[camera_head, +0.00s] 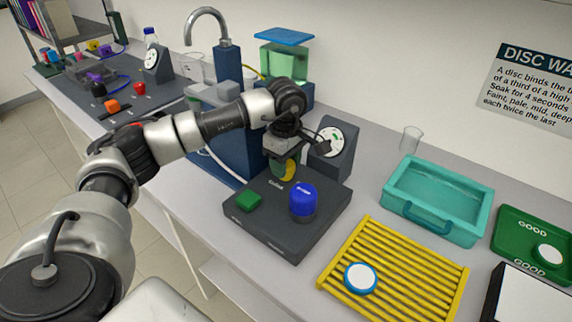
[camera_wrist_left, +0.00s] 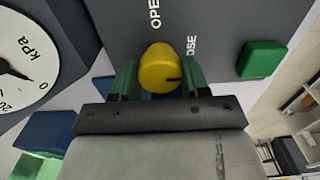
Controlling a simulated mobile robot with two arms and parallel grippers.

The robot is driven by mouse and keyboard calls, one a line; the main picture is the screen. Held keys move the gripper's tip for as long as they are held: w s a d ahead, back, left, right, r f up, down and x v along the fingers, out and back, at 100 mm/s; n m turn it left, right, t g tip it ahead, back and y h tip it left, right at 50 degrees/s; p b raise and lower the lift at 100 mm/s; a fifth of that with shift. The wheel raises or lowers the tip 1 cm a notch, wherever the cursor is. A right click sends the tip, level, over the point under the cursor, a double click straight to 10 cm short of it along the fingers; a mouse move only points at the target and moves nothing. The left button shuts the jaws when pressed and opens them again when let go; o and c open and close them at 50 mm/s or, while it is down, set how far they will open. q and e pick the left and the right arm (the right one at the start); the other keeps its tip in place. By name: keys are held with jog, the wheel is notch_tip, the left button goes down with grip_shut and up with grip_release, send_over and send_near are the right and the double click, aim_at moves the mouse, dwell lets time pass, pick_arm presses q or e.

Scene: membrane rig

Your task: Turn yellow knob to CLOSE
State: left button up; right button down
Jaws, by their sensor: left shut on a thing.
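The yellow knob (camera_wrist_left: 160,68) sits on the dark grey panel between the green fingertips of my left gripper (camera_wrist_left: 160,80), which is shut on it. A dark mark on the knob points to the right in the left wrist view, below the end of the word CLOSE; the word OPEN is printed further up. In the head view, the knob (camera_head: 288,170) is partly hidden behind my left gripper (camera_head: 285,160) at the back of the dark box (camera_head: 262,222). My right gripper is not in view.
A green button (camera_head: 249,201) and a blue knob (camera_head: 303,200) are on the same box. A dial gauge (camera_head: 331,140) stands just behind. A yellow rack (camera_head: 405,283) with a white disc (camera_head: 361,278) and a teal tray (camera_head: 440,200) lie to the right.

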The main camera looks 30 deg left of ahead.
pick_arm(q)
jog(key=shift+r, duration=0.15)
dwell(0.3)
jog(key=o, duration=0.9)
notch_tip(320, 180, up, 11)
jog(key=shift+f+b, duration=0.15)
jog(key=shift+b, duration=0.45)
